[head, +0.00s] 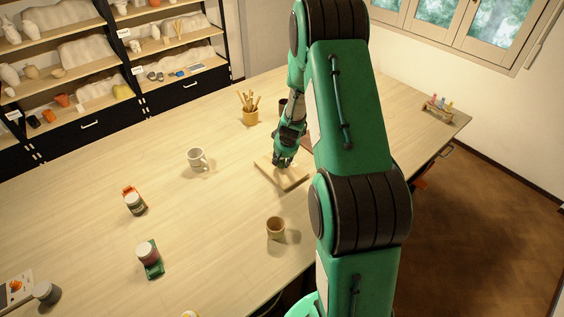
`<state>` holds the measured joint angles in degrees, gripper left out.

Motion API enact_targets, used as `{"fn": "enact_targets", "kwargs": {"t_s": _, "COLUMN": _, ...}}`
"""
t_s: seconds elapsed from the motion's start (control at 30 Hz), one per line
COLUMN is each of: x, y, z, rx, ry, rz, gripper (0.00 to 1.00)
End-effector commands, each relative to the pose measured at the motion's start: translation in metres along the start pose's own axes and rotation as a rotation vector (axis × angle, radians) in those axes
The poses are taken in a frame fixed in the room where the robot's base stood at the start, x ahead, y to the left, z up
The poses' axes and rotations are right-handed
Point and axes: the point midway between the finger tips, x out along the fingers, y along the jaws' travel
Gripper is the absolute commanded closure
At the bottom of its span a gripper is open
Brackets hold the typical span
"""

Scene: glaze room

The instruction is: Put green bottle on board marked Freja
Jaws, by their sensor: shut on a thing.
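My gripper (283,160) is at the middle of the table, pointing down just above a light wooden board (293,183). It is shut on a small dark thing, apparently the green bottle, mostly hidden by the fingers. I cannot tell whether the thing touches the board. No name can be read on the board. A reddish flat piece (307,144) lies behind it, partly hidden by my arm.
Jars (136,205) (148,254) stand at left on coloured pieces. A small rack (437,110) holds several coloured items at far right.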

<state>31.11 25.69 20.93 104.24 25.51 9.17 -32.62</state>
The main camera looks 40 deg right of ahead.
Motion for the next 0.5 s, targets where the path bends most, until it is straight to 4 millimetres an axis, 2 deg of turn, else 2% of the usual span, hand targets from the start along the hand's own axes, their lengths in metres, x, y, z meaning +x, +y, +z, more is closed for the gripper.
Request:
{"fn": "enact_targets", "kwargs": {"t_s": 0.1, "x": 0.0061, "y": 0.0003, "z": 0.002, "rx": 0.001, "ry": 0.001, "rz": 0.001, "gripper": 0.92}}
{"fn": "enact_targets", "kwargs": {"t_s": 0.5, "x": 0.0086, "y": 0.0003, "z": 0.0028, "rx": 0.0, "ry": 0.002, "rz": 0.0, "gripper": 0.92}}
